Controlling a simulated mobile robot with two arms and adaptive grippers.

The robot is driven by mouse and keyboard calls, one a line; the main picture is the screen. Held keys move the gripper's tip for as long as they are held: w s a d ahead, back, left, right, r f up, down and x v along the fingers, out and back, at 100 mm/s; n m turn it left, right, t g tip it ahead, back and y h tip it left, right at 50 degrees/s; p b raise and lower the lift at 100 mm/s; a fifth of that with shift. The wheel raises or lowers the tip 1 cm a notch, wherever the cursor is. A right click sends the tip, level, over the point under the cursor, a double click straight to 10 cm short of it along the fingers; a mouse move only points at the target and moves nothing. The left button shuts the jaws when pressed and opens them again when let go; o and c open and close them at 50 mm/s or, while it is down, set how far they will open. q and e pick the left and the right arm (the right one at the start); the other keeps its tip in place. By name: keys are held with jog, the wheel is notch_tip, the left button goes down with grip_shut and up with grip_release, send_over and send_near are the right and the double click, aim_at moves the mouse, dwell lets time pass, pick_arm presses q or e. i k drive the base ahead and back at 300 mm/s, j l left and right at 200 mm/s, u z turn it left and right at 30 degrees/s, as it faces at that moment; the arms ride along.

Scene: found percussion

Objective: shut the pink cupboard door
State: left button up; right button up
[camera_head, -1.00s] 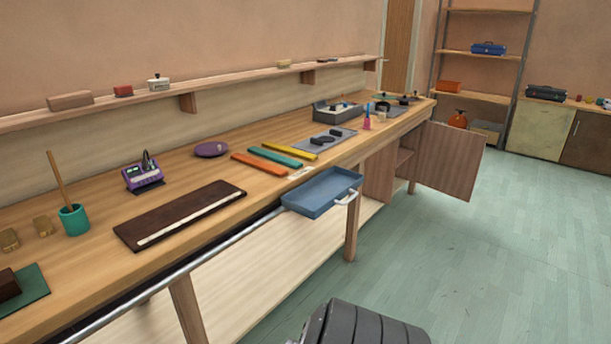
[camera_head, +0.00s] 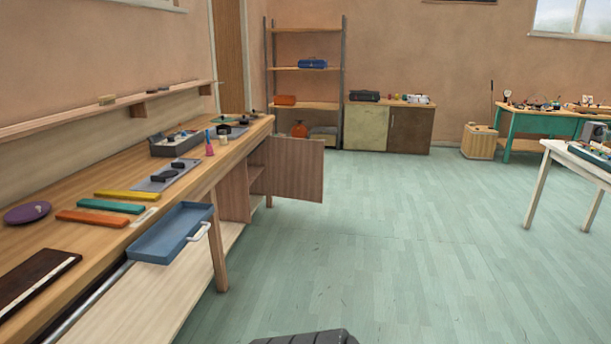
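A pinkish-brown cupboard door (camera_head: 293,168) stands open at the far end of the long wooden bench (camera_head: 120,225). It swings out to the right from the cupboard under the bench top, and the cupboard's inside (camera_head: 233,190) partly shows. No other door in view looks pinker or stands open. Neither of my grippers is in view, so nothing shows near the door.
A blue tray or drawer (camera_head: 172,234) with a white handle juts from the bench front, nearer than the door. Clear green floor (camera_head: 400,240) lies right of the bench. A shut two-door cabinet (camera_head: 388,127) stands behind; a white table (camera_head: 590,160) is at right.

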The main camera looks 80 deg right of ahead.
aim_at(296, 165)
jog(key=l+z, duration=0.4)
jog(key=i+l+z, duration=0.1)
jog(key=l+z, duration=0.3)
jog(key=i+l+z, duration=0.15)
jog(key=l+z, duration=0.25)
jog(key=i+l+z, duration=0.3)
jog(key=l+z, duration=0.15)
jog(key=i+l+z, duration=0.35)
jog(key=l+z, duration=0.15)
jog(key=i+l+z, duration=0.3)
jog(key=z, duration=0.15)
jog(key=i+l+z, duration=0.1)
jog(key=i+z, duration=0.5)
jog(key=i, duration=2.05)
jog(key=i+z, duration=0.2)
jog(key=i, duration=0.45)
jog(key=i+z, duration=0.15)
jog(key=i, duration=0.5)
jog(key=i+j+z, duration=0.2)
jog(key=i, duration=0.5)
jog(key=i+u, duration=0.45)
jog(key=i+l+u, duration=0.25)
jog(key=i+u, duration=0.2)
